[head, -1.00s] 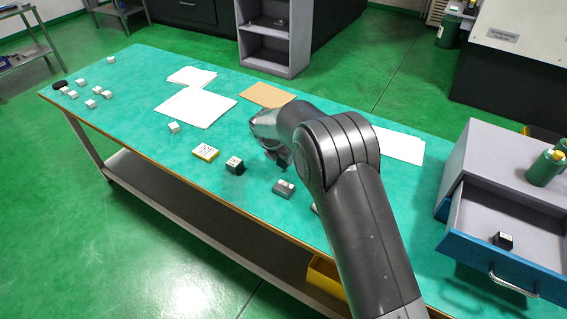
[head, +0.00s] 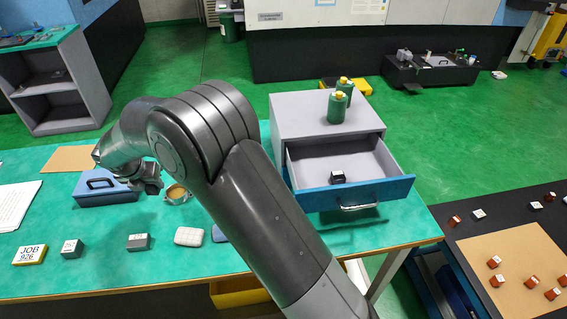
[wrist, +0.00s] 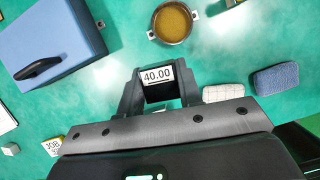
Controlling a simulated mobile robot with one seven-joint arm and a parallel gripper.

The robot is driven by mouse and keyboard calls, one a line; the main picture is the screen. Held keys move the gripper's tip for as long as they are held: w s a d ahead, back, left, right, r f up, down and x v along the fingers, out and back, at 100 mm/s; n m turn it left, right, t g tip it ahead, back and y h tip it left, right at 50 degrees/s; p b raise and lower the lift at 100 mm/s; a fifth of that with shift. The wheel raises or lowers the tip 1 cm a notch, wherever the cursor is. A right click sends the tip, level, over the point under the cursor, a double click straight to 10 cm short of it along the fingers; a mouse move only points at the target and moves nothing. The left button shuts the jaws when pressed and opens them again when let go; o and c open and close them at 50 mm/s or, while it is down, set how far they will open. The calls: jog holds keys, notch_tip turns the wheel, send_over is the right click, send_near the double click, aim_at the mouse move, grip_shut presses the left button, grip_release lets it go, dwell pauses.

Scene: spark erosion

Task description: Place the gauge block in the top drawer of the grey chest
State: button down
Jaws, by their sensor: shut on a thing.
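The gauge block (wrist: 157,77), dark with a white label reading 40.00, is between the jaws of my gripper (wrist: 158,92) in the wrist view. The jaws are shut on it. In the head view my gripper (head: 152,182) is over the table beside the blue box; the held block cannot be made out there. The grey chest (head: 310,115) stands on the right end of the table, to the right of my gripper. Its top drawer (head: 350,193), blue-fronted, is pulled open. A small dark block (head: 338,177) with a white label lies inside.
Green bottles (head: 338,105) stand on the chest.

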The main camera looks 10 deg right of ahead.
notch_tip(320, 180, up, 17)
jog(key=w+d+m+g+h, duration=0.1)
jog(key=w+d+m, duration=0.25)
jog(key=d, duration=1.25)
jog(key=w+d+m+h, duration=0.25)
jog(key=d+m, duration=0.25)
jog(key=d, duration=1)
jog(key=s+d+m+g, duration=0.2)
jog(key=s+d+m, duration=0.15)
jog(key=d, duration=0.95)
jog(key=s+d+m+g, duration=0.1)
jog(key=s+d+m, duration=0.25)
jog(key=d, duration=0.95)
jog(key=s+d+m+g, duration=0.2)
jog(key=s+d+m, duration=0.4)
jog(key=s+d, duration=0.75)
jog(key=shift+n, duration=0.25)
jog(key=f, duration=0.2)
jog(key=w+f, duration=0.1)
jog(key=f, duration=0.1)
jog(key=shift+w+d+f, duration=0.1)
jog(key=shift+d+f, duration=0.05)
jog(key=shift+f, duration=0.4)
send_over(371, 174)
jog(key=a, duration=0.1)
jog(key=f, duration=0.7)
jog(key=shift+w+a+f, duration=0.1)
jog(key=shift+w, duration=0.15)
jog(key=shift+f, duration=2)
jog(key=shift+f, duration=0.15)
